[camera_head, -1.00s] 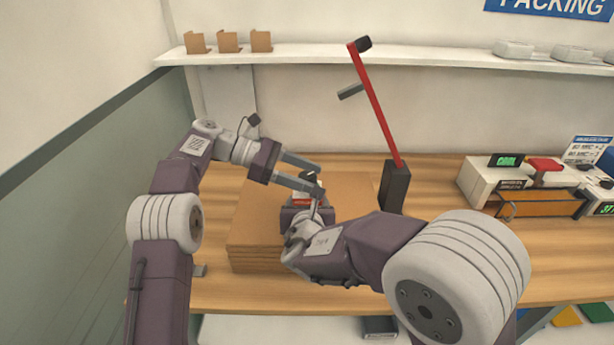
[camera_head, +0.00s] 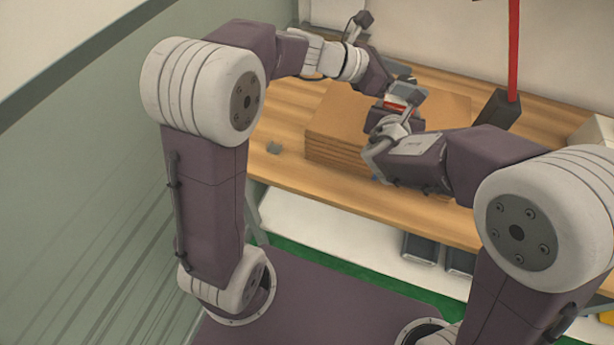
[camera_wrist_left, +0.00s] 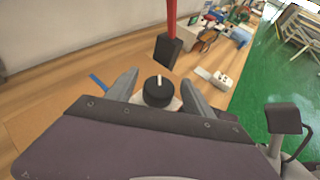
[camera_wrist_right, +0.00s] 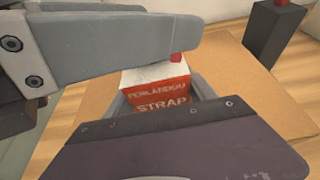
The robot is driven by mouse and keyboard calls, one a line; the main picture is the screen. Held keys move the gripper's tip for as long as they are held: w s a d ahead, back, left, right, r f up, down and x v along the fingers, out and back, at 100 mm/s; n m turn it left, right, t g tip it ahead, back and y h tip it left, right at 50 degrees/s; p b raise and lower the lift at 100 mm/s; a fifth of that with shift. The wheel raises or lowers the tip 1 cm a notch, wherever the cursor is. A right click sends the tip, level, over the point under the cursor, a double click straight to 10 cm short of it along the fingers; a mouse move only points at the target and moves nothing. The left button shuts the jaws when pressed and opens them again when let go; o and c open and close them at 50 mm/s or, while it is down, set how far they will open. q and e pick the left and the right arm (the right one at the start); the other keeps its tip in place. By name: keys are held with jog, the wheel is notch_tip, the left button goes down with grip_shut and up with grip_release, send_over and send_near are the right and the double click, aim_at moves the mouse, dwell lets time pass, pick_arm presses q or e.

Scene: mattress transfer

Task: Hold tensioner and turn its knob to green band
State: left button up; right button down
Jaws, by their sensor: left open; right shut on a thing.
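The tensioner (camera_wrist_right: 158,92) is a white and red box with lettering that ends in "STRAP". My right gripper (camera_head: 400,108) is shut on it, above the cardboard stack. My left gripper (camera_head: 400,84) is open beside the tensioner's upper part. In the left wrist view its two fingers stand on either side of the black knob (camera_wrist_left: 158,90), apart from it. The knob has a white pointer mark on its top. No green band shows in any view. A left gripper finger crosses in front of the tensioner in the right wrist view.
The tensioner is over a stack of flat cardboard (camera_head: 335,130) on the wooden table (camera_head: 290,105). A red lever on a dark block (camera_head: 498,108) stands right of the stack. Dark trays (camera_head: 420,248) lie below the table.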

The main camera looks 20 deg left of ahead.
pick_arm(q)
jog(key=shift+s+d+n+t+y, duration=0.15)
jog(key=shift+n+t+y, duration=0.45)
jog(key=shift+n+t, duration=0.15)
jog(key=s+a+r+y, duration=0.1)
jog(key=s+a+r, duration=0.3)
jog(key=s+a, duration=0.45)
jog(key=s+a+f+m+g+y, duration=0.2)
jog(key=s+f+m, duration=0.1)
jog(key=f, duration=0.4)
jog(key=s+a+f+m+g+y, duration=0.2)
jog(key=s+f+m, duration=0.1)
jog(key=f+m, duration=0.3)
jog(key=s+a+f+m+g+y, duration=0.2)
jog(key=s+f+m, duration=0.2)
jog(key=f, duration=0.4)
jog(key=shift+a+f+m, duration=0.35)
jog(key=shift+f+m, duration=0.05)
jog(key=shift+m, duration=0.25)
jog(key=shift+s+a+f+m+g+y, duration=0.1)
jog(key=shift+s+f+m+g+y, duration=0.2)
jog(key=shift+m, duration=0.2)
